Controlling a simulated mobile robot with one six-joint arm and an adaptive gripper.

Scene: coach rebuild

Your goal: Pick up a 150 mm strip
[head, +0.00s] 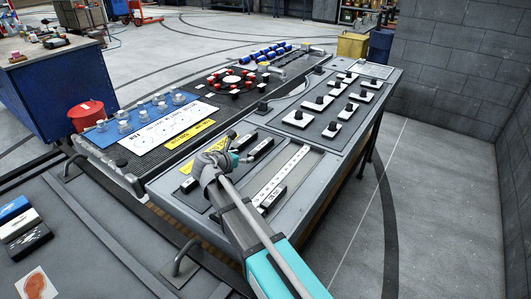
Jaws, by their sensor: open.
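My gripper (233,140) is in the head view above the near left part of the grey bench panel. The sensor end of my arm partly hides its fingers, and it looks empty. Dark strip-like pieces lie beside it: one black strip (261,149) to its right, another black strip (272,197) lower by a white marked scale, and a small dark piece (190,185) to its lower left. Their length markings are too small to read, so I cannot tell which is the 150 mm strip. The white marked scale (287,172) lies in a recess of the panel.
White plates with black knobs (319,103) fill the far panel. To the left lie a white printed sheet (160,128), yellow labels and red parts (232,82). A red bucket (86,115) stands by a blue cabinet (45,95). The floor on the right is clear.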

